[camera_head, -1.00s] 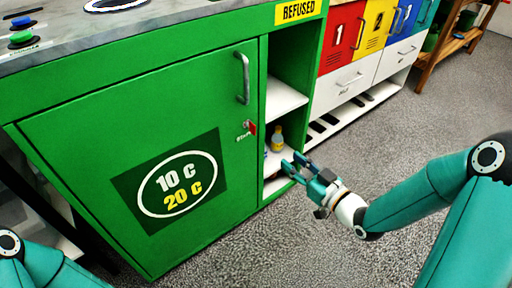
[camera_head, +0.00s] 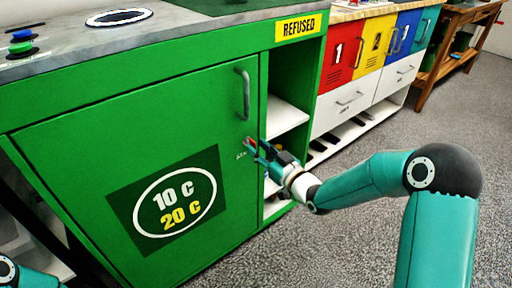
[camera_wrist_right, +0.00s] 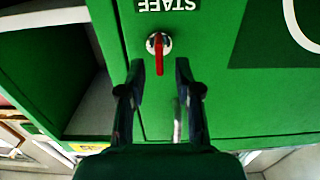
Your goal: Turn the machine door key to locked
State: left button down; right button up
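The red key (camera_wrist_right: 159,52) sits in a round silver lock on the green machine door (camera_head: 90,130). In the right wrist view its grip hangs straight down from the lock, below an upside-down STAFF label (camera_wrist_right: 167,5). My right gripper (camera_wrist_right: 160,80) is open, with one finger on each side of the key's lower end and visible gaps to it. In the head view the right gripper (camera_head: 252,149) is at the door's right edge and partly covers the key (camera_head: 249,141). Of my left arm only a link shows at the lower left corner; its gripper is out of view.
A grey door handle (camera_head: 243,94) is above the key. An open shelf bay (camera_head: 288,112) under the REFUSED sign is just right of the door. Numbered coloured lockers (camera_head: 372,48) stand further right. The grey floor (camera_head: 345,230) in front is clear.

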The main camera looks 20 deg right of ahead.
jog(key=shift+x, duration=1)
grip_shut()
